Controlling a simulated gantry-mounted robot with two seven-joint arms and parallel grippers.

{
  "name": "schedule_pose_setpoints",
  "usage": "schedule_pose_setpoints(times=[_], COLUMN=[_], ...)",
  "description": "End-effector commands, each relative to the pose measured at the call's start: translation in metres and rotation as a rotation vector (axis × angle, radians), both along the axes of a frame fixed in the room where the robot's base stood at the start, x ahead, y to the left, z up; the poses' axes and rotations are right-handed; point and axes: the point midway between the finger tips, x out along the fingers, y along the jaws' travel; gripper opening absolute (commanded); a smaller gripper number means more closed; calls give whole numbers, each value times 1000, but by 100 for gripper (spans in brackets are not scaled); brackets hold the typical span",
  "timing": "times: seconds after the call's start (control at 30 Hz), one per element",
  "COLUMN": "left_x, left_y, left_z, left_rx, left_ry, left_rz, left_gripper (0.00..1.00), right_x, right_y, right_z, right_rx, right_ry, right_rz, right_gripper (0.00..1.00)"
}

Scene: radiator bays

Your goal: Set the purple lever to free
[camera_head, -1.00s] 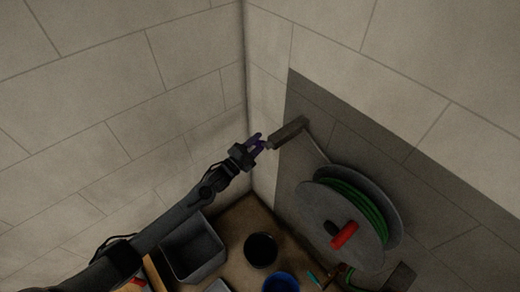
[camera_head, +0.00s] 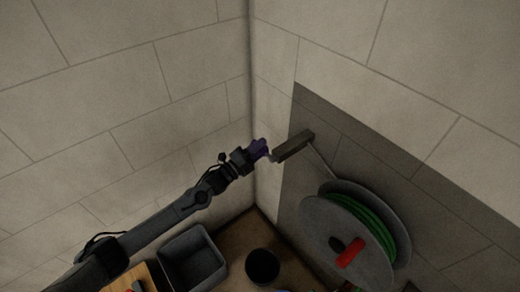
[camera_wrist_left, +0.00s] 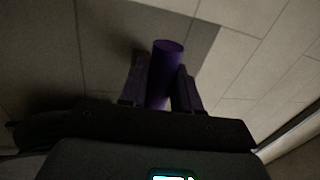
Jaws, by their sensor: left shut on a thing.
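The purple lever (camera_wrist_left: 165,75) shows in the left wrist view as a purple cylinder between the two fingers of my left gripper (camera_wrist_left: 160,90). The fingers are shut on it from both sides. In the head view my left gripper (camera_head: 260,148) is beside the left end of a brown-grey block (camera_head: 294,145) on the right wall. There the fingers hide most of the lever, and its purple is hard to separate from them. The lever's marked positions cannot be read. My right gripper is not in view.
A grey reel with green hose (camera_head: 365,225) and a red handle (camera_head: 350,252) is on the right wall below the block. Below the arm are a grey bin (camera_head: 192,258) and a dark round cup (camera_head: 262,266). The wall corner is close behind the gripper.

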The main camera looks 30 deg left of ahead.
Motion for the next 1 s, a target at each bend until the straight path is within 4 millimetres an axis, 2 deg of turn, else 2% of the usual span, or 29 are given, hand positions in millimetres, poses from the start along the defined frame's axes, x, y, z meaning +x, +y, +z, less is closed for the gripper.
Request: schedule_pose_setpoints(times=[0.3, 0.33, 0.43, 0.77, 1.0], left_x=[0, 0, 0, -2, -24], left_y=[0, 0, 0, 1, 9], left_z=[1, 1, 1, 0, -6], left_rx=[0, 0, -1, 0, 2], left_ry=[-2, -2, -2, 0, 2], left_rz=[0, 0, 0, 0, 0], left_gripper=[0, 36, 50, 50, 50], right_x=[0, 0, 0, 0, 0], right_y=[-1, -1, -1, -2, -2], right_z=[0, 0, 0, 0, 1], right_rx=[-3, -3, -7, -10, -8], right_ry=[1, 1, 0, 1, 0], right_rz=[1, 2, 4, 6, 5], right_gripper=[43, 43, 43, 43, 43])
